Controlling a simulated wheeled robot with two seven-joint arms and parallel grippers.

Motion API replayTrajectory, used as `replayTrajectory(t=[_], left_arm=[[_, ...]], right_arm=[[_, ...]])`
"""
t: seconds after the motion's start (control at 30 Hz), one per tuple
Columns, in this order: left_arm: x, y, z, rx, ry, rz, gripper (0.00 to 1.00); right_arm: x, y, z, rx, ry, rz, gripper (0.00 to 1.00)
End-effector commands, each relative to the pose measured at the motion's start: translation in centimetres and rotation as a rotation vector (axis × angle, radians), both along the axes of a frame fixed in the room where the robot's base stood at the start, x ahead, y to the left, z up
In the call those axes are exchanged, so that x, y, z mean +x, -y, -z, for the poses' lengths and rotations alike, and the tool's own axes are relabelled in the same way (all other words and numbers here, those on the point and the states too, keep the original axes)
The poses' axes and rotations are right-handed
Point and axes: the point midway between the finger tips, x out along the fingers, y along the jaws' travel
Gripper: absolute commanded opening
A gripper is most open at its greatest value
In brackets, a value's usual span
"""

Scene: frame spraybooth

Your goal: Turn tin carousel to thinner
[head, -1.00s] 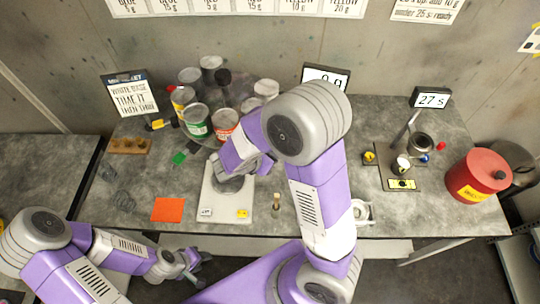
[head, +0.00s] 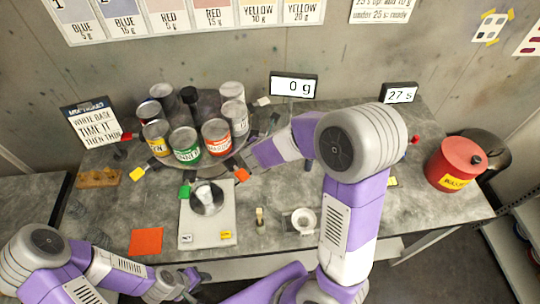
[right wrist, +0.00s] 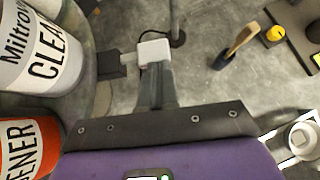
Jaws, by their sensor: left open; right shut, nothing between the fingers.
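The tin carousel (head: 158,168) stands at the back left of the bench with several tins and coloured tabs around its rim. A yellow-labelled tin (head: 155,138), a green one (head: 186,147) and an orange-red one (head: 217,138) face me. A white tin marked CLEAR (right wrist: 40,50) is on the right side. I cannot read a thinner label. My right gripper (right wrist: 153,75) is shut and empty at the carousel's right edge, close to a white block (right wrist: 153,50) on a black arm; contact is unclear. My left gripper (head: 187,285) is open, low at the bench front, away from the carousel.
A red waste can (head: 456,162) is far right. My right arm hides the bench behind it.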

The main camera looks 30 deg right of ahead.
Motion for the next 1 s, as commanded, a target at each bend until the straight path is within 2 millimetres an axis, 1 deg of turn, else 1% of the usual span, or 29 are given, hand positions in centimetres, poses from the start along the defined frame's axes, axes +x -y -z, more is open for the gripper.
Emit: replayTrajectory(t=[0.1, 0.2, 0.4, 0.83, 0.93, 1.0], left_arm=[[0.0, 0.0, 0.2, 0.0, 0.0, 0.0, 0.43], [0.0, 0.0, 0.3, 0.0, 0.0, 0.0, 0.43], [0.0, 0.0, 0.3, 0.0, 0.0, 0.0, 0.43], [0.0, 0.0, 0.3, 0.0, 0.0, 0.0, 0.43], [0.0, 0.0, 0.5, 0.0, 0.0, 0.0, 0.43], [0.0, 0.0, 0.7, 0.0, 0.0, 0.0, 0.43]], right_arm=[[0.9, 1.0, 0.1, 0.001, 0.001, 0.005, 0.0], [1.4, 1.6, 0.0, 0.0, -0.001, 0.006, 0.0], [1.8, 2.0, 0.0, 0.002, -0.001, 0.006, 0.0], [1.8, 2.0, 0.0, 0.002, -0.001, 0.006, 0.0], [1.5, 1.5, 0.0, 0.002, 0.0, 0.004, 0.0], [1.0, 0.9, 0.1, 0.002, 0.0, 0.0, 0.0]])
